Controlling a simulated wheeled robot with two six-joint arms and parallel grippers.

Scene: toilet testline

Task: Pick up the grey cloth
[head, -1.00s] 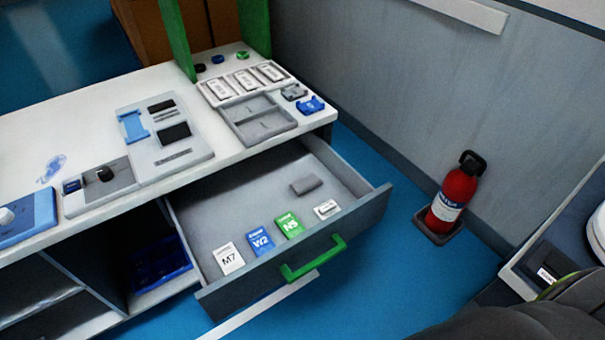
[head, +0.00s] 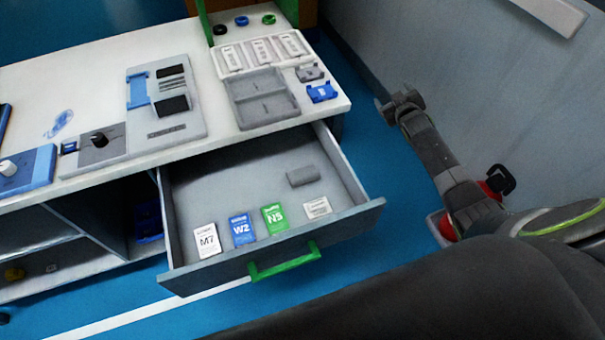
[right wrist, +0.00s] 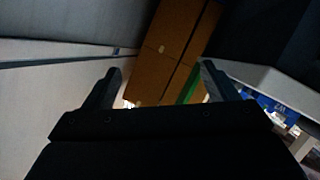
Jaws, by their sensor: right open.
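The grey cloth (head: 303,176) looks like a small flat grey block. It lies inside the open drawer (head: 205,277), toward its back right, in the head view. My right gripper (head: 396,104) is in the air to the right of the drawer and well apart from the cloth. In the right wrist view its two fingers (right wrist: 160,86) are spread with nothing between them. The cloth does not show in that view. My left gripper is in no view.
The drawer's front row holds a white M7 card (head: 207,240), a blue W2 card (head: 242,230), a green N5 card (head: 275,219) and a white label piece (head: 318,207). The worktop (head: 100,85) overhangs the drawer's back. A red fire extinguisher (head: 494,187) stands behind my right arm.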

